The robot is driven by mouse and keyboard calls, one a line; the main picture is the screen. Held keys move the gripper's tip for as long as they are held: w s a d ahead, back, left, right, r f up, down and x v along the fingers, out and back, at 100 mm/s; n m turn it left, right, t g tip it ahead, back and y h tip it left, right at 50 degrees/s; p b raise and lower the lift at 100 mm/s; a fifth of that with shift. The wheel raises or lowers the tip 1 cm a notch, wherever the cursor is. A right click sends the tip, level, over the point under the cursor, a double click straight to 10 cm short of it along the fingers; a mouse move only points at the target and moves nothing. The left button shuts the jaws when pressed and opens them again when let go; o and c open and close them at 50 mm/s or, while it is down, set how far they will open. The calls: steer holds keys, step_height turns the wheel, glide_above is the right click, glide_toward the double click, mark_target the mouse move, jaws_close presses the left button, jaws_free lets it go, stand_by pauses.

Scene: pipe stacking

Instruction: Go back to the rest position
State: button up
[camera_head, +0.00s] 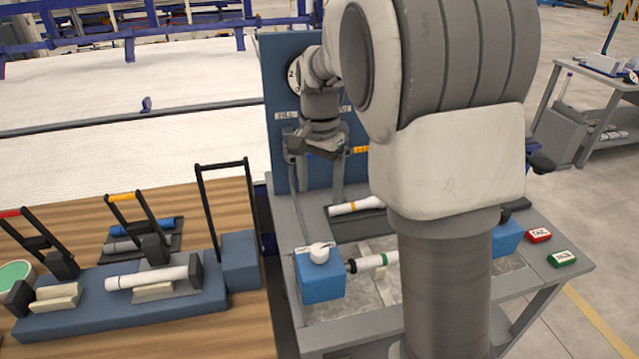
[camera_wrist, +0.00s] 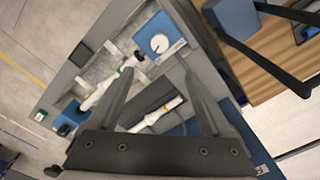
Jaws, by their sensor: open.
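My gripper (camera_head: 318,205) hangs over the left part of the grey bench (camera_head: 345,332), in front of a blue upright panel. Its two fingers are apart with nothing held between them; the wrist view also shows them spread (camera_wrist: 158,74). A white pipe with an orange band (camera_head: 356,206) lies in a dark tray below and beyond the fingers; it also shows between them in the wrist view (camera_wrist: 160,113). A white pipe with a green band (camera_head: 372,262) sits in line with a blue block (camera_head: 320,275) topped by a white knob. My arm hides its right part.
A wooden table (camera_head: 200,330) at left carries a blue fixture (camera_head: 120,312) with a white pipe (camera_head: 150,277) and upright handles. Blue and grey pipes lie in a tray behind. Red (camera_head: 538,235) and green (camera_head: 562,258) boxes sit at the bench's right edge.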

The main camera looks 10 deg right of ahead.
steer(key=shift+r, duration=0.1)
steer(key=s+r+n+t, duration=0.2)
steer(key=s+r+n, duration=0.1)
steer(key=s, duration=0.8)
steer(key=s+r+n+t, duration=0.3)
steer(key=s+r+n, duration=0.1)
steer(key=s, duration=0.8)
steer(key=shift+n, duration=0.9)
steer(key=shift+s+f+t, duration=0.2)
steer(key=shift+s+t, duration=0.1)
steer(key=shift+s, duration=0.05)
steer(key=c, duration=0.5)
steer(key=shift+d, duration=0.15)
